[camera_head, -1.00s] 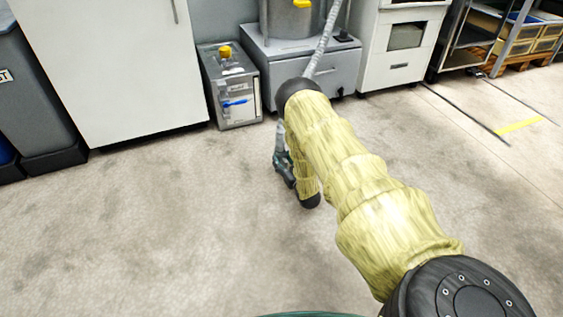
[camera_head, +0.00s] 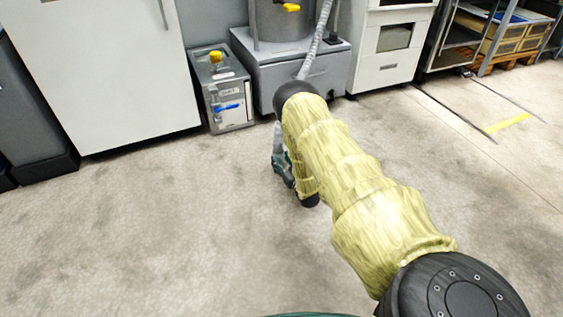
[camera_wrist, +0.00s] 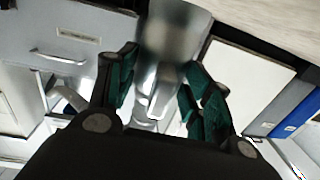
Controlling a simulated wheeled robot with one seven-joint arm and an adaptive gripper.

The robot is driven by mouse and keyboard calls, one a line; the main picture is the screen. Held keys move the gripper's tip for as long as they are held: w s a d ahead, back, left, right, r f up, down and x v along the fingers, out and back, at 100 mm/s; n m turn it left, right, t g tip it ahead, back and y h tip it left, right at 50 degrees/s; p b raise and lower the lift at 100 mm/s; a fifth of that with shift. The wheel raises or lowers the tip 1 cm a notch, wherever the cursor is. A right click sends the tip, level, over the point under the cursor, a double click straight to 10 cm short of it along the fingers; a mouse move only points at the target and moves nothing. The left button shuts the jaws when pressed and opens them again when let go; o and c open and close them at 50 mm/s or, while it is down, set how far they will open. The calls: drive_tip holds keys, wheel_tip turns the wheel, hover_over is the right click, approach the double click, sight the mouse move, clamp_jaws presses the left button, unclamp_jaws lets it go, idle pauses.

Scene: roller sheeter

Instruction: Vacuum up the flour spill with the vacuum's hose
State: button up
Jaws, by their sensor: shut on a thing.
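My gripper (camera_head: 282,165) hangs low over the floor, beyond the bend of my sleeved arm, partly hidden by it. In the wrist view my gripper (camera_wrist: 159,82) has its green-padded fingers shut on the grey, smooth end piece of the vacuum's hose (camera_wrist: 172,35). A bit of this end piece shows above the gripper in the head view. The ribbed grey hose (camera_head: 318,42) comes down from above beside the vacuum (camera_head: 285,25), a steel drum with a yellow latch on a grey base. My arm hides its lower run. I cannot make out the flour spill on the mottled floor.
A small metal box with a yellow knob and blue handle (camera_head: 224,95) stands left of the vacuum's base. A white cabinet (camera_head: 105,75) is further left, a white unit (camera_head: 392,50) and a shelf rack (camera_head: 500,30) right. The floor (camera_head: 130,240) in front is clear.

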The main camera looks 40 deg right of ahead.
drive_tip(key=shift+r+p, duration=3.2)
drive_tip(key=shift+r, duration=0.9)
drive_tip(key=shift+a+r, duration=0.1)
